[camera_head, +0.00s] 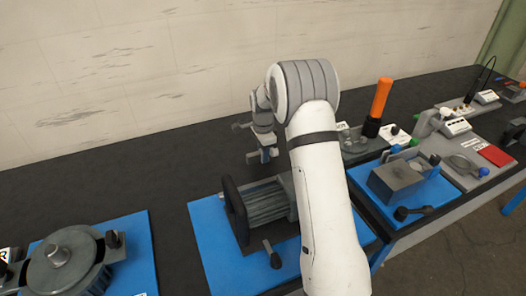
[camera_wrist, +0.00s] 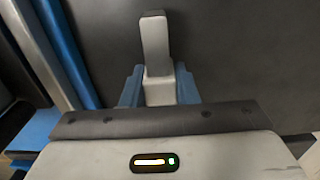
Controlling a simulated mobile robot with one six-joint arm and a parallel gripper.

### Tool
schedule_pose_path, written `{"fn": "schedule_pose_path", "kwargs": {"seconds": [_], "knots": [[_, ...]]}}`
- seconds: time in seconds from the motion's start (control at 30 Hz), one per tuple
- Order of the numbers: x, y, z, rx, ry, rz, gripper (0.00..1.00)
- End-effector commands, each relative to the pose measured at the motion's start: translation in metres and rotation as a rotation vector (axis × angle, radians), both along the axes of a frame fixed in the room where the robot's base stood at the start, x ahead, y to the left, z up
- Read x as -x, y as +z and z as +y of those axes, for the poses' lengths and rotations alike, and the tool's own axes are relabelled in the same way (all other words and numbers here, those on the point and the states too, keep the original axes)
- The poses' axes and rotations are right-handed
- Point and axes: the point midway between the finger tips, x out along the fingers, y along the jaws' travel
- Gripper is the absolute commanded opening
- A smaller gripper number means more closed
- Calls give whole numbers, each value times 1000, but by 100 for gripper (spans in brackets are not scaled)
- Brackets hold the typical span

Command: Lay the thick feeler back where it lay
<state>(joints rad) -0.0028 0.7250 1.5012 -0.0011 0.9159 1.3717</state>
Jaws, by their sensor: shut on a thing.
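The thick feeler (camera_wrist: 155,38) is a pale grey, flat bar that shows in the wrist view. My gripper (camera_wrist: 158,88) is shut on its wider lower end, with a blue finger on each side. The bar sticks out past the fingertips over a dark surface. In the head view my gripper (camera_head: 262,156) hangs above the dark table behind the ribbed grey unit. The feeler is too small there to tell apart from the fingers. I cannot tell which spot on the table is the one where it lay.
The ribbed grey unit (camera_head: 266,203) with a black end plate stands on a blue board (camera_head: 213,240). A round pulley unit (camera_head: 65,255) is at left. At right are a grey block (camera_head: 396,180) and an orange handle (camera_head: 381,97). The dark table (camera_head: 130,180) at back left is bare.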

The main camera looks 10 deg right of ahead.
Motion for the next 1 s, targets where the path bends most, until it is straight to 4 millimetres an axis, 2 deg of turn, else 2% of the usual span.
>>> {"fn": "schedule_pose_path", "kwargs": {"seconds": [0.37, 0.4, 0.7, 1.0], "knots": [[0, -4, 0, 0, 0, -2, 0], [0, -4, 0, 0, 0, -2, 29], [0, -4, 0, 0, 0, -1, 52], [0, 0, 0, 0, 0, -1, 52]]}}
